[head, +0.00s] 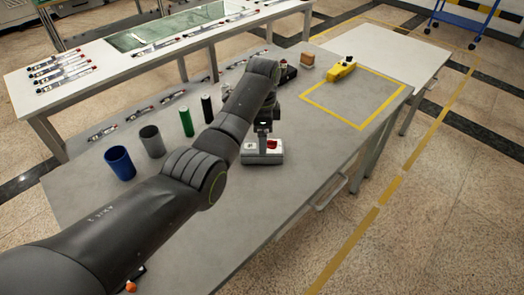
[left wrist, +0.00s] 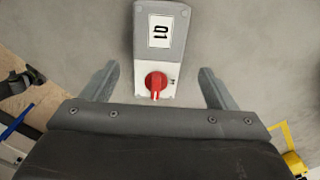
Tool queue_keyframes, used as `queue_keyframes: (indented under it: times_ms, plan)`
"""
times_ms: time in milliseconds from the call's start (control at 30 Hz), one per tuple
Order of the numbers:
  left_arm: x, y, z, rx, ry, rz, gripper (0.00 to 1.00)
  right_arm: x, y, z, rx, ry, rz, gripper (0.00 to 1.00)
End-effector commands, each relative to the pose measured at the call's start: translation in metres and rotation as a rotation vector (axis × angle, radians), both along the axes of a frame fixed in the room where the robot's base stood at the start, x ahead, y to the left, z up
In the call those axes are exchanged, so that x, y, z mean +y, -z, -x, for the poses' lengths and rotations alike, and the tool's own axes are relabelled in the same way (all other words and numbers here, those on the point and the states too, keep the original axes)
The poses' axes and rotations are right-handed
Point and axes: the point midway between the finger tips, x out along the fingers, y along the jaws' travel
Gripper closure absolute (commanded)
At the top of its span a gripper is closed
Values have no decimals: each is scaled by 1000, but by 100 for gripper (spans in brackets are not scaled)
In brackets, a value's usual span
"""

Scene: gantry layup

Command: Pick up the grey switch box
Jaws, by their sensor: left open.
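The grey switch box (head: 262,157) stands on the grey table, with a white front part and a red rotary knob. It also shows in the left wrist view (left wrist: 172,38), with a label reading "01" and the red knob nearest the gripper. My left gripper (head: 264,135) is at the box, seen from behind in the head view and partly covering it. In the left wrist view its two fingers (left wrist: 158,88) are apart, one on each side of the box's knob end, with gaps showing. My right gripper is not in view.
A blue cup (head: 119,163), a grey cup (head: 152,141), a green cylinder (head: 186,121) and a black cylinder (head: 207,108) stand left of my arm. The table's near right is clear.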

Motion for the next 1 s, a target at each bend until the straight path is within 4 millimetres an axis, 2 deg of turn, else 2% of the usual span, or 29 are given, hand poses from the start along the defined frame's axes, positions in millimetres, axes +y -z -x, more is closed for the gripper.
queue_keyframes:
  times_ms: [167,367,500,767,1000]
  plan:
    - [1,11,1,1,0,-1,20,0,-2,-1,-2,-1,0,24]
    - [10,39,4,3,0,-1,20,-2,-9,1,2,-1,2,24]
    - [10,56,4,1,0,-1,20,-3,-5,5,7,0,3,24]
    - [9,59,3,-1,0,0,20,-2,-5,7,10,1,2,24]
    - [9,59,3,-1,0,0,49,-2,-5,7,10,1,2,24]
